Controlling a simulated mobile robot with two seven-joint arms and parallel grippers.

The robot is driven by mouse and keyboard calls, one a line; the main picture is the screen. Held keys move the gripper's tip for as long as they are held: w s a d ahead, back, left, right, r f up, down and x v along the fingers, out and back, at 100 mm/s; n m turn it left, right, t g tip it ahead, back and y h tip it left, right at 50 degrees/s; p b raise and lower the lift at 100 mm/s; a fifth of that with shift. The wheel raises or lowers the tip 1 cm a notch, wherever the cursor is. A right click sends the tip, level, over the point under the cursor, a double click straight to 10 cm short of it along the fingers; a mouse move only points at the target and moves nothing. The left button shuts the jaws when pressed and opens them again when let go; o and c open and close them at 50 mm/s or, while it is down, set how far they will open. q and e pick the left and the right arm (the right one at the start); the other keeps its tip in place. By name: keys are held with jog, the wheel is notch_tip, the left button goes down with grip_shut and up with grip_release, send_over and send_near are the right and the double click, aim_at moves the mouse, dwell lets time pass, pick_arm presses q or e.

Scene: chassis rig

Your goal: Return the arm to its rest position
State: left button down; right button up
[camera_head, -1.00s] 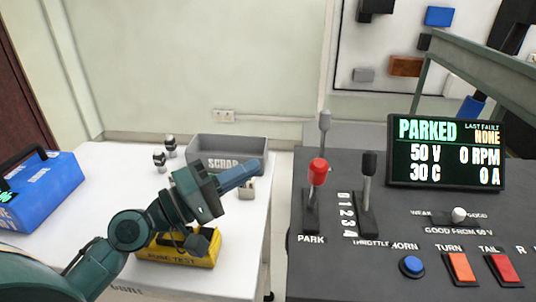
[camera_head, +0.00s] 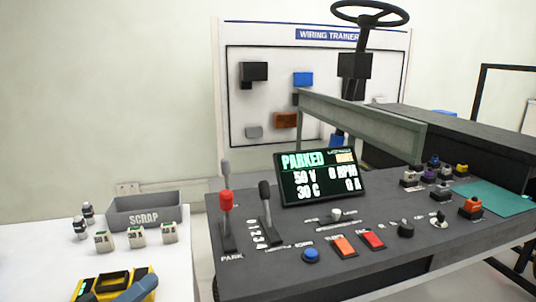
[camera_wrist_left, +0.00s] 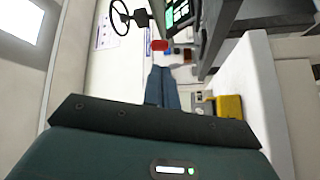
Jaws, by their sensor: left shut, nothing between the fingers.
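Only the blue fingers of my left gripper (camera_head: 147,281) show in the head view, at the bottom edge in front of the yellow test box (camera_head: 108,274). In the left wrist view the left gripper's fingers (camera_wrist_left: 162,74) are together with nothing between them. The rest of the left arm is below the head view. My right gripper is in neither view.
The white table (camera_head: 50,262) holds a grey scrap bin (camera_head: 145,213) and several small parts. To its right is the dark console (camera_head: 270,285) with a red-knobbed lever (camera_head: 226,201), a black-knobbed lever (camera_head: 264,191) and a display (camera_head: 321,178) reading PARKED. A gap separates table and console.

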pick_arm(q)
jog(key=s+d+f+m+g+y, duration=0.1)
jog(key=s+d+f+m+y, duration=0.2)
jog(key=s+f+m, duration=0.35)
jog(key=s+d+f+m+g+y, duration=0.1)
jog(key=s+d+f+m+y, duration=0.25)
jog(key=f, duration=0.65)
jog(key=r+g+p, duration=0.1)
jog(key=p, duration=0.5)
jog(key=r+g+p, duration=0.1)
jog(key=r+p, duration=0.1)
jog(key=p, duration=0.4)
jog(key=a+r+g+y+p, duration=0.1)
jog(key=r+p, duration=0.1)
jog(key=p, duration=0.5)
jog(key=shift+w+r+n, duration=0.1)
jog(key=shift+w+n, duration=0.1)
jog(key=shift+n, duration=0.1)
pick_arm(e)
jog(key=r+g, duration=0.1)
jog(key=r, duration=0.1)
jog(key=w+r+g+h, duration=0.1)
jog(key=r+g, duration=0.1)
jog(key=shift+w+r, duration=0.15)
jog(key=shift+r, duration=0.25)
